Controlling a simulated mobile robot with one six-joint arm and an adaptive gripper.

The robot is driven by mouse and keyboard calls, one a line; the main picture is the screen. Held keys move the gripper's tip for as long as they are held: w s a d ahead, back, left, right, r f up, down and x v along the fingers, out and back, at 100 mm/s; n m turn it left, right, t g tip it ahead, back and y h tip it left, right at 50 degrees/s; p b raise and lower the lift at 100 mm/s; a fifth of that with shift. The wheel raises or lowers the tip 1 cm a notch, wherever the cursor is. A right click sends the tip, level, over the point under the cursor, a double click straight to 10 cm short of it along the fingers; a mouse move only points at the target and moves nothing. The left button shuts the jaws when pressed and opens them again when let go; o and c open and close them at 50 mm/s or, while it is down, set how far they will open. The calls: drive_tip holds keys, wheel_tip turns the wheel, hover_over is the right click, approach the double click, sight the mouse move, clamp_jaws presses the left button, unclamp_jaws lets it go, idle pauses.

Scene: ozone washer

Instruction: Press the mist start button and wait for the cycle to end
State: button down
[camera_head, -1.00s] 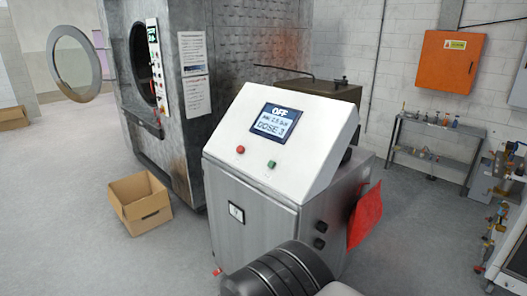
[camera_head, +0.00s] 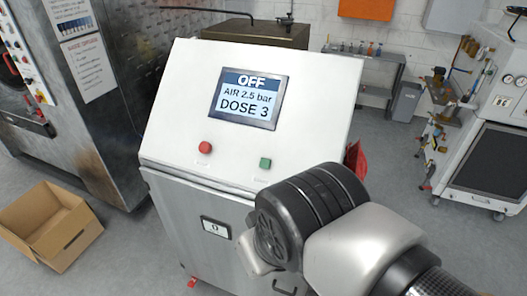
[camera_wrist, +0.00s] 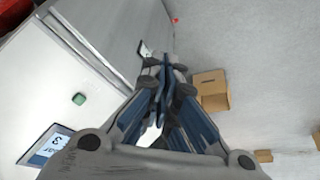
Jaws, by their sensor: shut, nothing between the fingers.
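The white sloped control panel (camera_head: 180,110) of the mist unit stands in front of me. Its screen (camera_head: 248,98) reads OFF, AIR 2.5 bar, DOSE 3. Below the screen are a red button (camera_head: 205,147) and a green button (camera_head: 265,163); their labels are too small to read. The green button also shows in the wrist view (camera_wrist: 79,99), left of my fingers, with part of the screen (camera_wrist: 45,146) below it. My gripper (camera_wrist: 165,68) is shut and empty, apart from the green button. In the head view my wrist hides most of it, in front of the cabinet.
A cardboard box (camera_head: 50,225) lies open on the floor at left, beside the large metal washer (camera_head: 95,100). A white machine (camera_head: 495,130) stands at right, and a shelf (camera_head: 360,68) with small bottles stands behind.

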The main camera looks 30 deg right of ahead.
sight(265, 164)
drive_tip(key=w+r+m+y+p, duration=0.2)
drive_tip(key=w+m+p, duration=0.2)
drive_tip(key=w+m, duration=0.35)
drive_tip(key=w+r+m+y+p, duration=0.25)
drive_tip(key=w+m+p, duration=0.25)
drive_tip(key=w+m, duration=0.25)
drive_tip(key=w+d+f+m+t+h+p, duration=0.2)
drive_tip(key=w+d+f+m+p, duration=0.2)
drive_tip(key=w+d+m, duration=0.4)
drive_tip(key=d+m, duration=0.3)
drive_tip(key=m, duration=0.1)
drive_tip(key=shift+w+t, duration=0.2)
drive_tip(key=shift+t, duration=0.1)
drive_tip(key=shift+d, duration=0.1)
drive_tip(key=shift+w+d+f+b, duration=0.6)
drive_tip(key=shift+d+f, duration=0.2)
drive_tip(key=shift+f, duration=0.25)
drive_tip(key=shift+w+d+f+b, duration=0.45)
drive_tip(key=shift+w+d+f, duration=0.3)
drive_tip(key=shift+f, duration=0.25)
drive_tip(key=shift+w+d+f+b, duration=0.6)
drive_tip(key=shift+d+f, duration=0.25)
drive_tip(key=shift+f, duration=0.2)
